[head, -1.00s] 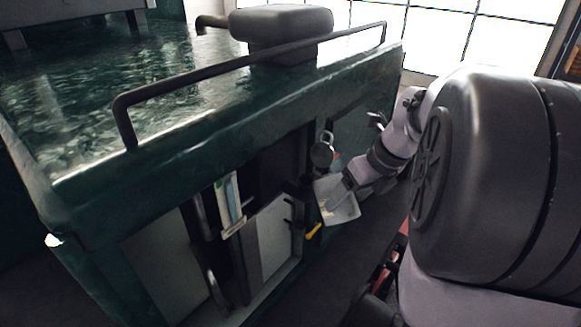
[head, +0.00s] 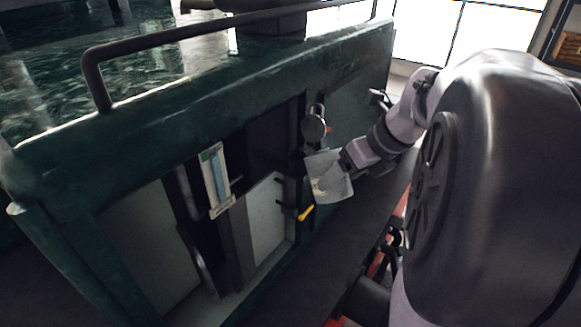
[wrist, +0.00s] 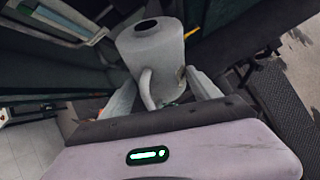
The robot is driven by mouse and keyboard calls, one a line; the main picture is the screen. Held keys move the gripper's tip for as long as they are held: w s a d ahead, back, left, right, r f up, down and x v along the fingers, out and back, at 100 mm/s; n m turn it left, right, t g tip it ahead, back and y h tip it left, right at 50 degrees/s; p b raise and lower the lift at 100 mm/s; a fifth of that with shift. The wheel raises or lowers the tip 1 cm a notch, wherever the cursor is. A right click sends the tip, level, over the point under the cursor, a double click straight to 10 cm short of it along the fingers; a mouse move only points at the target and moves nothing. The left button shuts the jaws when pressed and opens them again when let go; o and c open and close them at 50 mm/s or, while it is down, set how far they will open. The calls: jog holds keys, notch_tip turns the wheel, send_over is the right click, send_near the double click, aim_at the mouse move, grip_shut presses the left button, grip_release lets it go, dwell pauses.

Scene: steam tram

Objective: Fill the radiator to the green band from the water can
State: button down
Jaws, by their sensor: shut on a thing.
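The water can (head: 328,184) is pale grey and hangs low in front of the tram's open side, right of the gauge. In the wrist view the can (wrist: 152,48) shows a round body, a dark opening on top and a handle toward me. My gripper (wrist: 160,92) is shut on that handle. In the head view my gripper (head: 346,168) reaches the can from the right. A sight gauge (head: 216,180) with a green patch near its top and a light-blue strip stands left of the can. I cannot read its level exactly. The radiator's filler is not clearly identifiable.
A round dark fitting (head: 313,128) sits on the tram side above the can. A yellow-handled lever (head: 306,213) is just below-left of the can. A dark rail (head: 200,36) runs along the green tram top.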

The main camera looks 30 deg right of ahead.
aim_at(342, 188)
jog(key=f+b, duration=0.1)
jog(key=f+t+b, duration=0.1)
jog(key=b, duration=0.1)
jog(key=shift+s+f+b, duration=0.25)
jog(key=shift+s+b, duration=0.05)
jog(key=shift+r+t, duration=0.1)
jog(key=shift+t, duration=0.3)
jog(key=f+b, duration=0.1)
jog(key=b, duration=0.2)
jog(key=shift+w+f+t+b, duration=0.1)
jog(key=shift+w+t+b, duration=0.1)
jog(key=shift+t+b, duration=0.2)
jog(key=f+t+b, duration=0.1)
jog(key=b, duration=0.5)
jog(key=w+f+t+b, duration=0.1)
jog(key=f+t+b, duration=0.1)
jog(key=b, duration=0.3)
jog(key=f+n+t+b, duration=0.1)
jog(key=t+b, duration=0.1)
jog(key=b, duration=0.4)
jog(key=shift+w+d+f+b, duration=0.15)
jog(key=shift+w+f+b, duration=0.15)
jog(key=shift+b, duration=0.05)
jog(key=shift+f, duration=0.1)
